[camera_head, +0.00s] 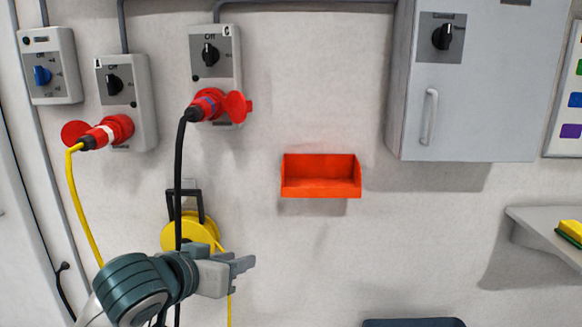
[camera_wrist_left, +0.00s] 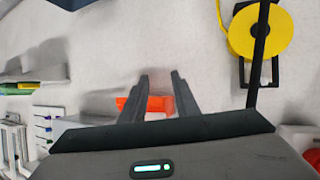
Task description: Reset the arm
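My left gripper (camera_head: 248,264) is in front of the wall, at the lower left of the head view, pointing right. In the left wrist view its two dark fingers (camera_wrist_left: 160,78) are apart with nothing held between them. The red-orange wall bin (camera_wrist_left: 155,103) shows beyond and between the fingers. In the head view that bin (camera_head: 320,190) is above and to the right of the gripper, well apart from it. My right gripper is not in view.
A yellow cable reel (camera_head: 190,232) hangs behind my left arm, with a black cable (camera_head: 179,165) passing in front of it. Switch boxes with red plugs (camera_head: 208,104) are above. A grey cabinet (camera_head: 480,85) and a shelf (camera_head: 545,222) are right. The wall below the bin is clear.

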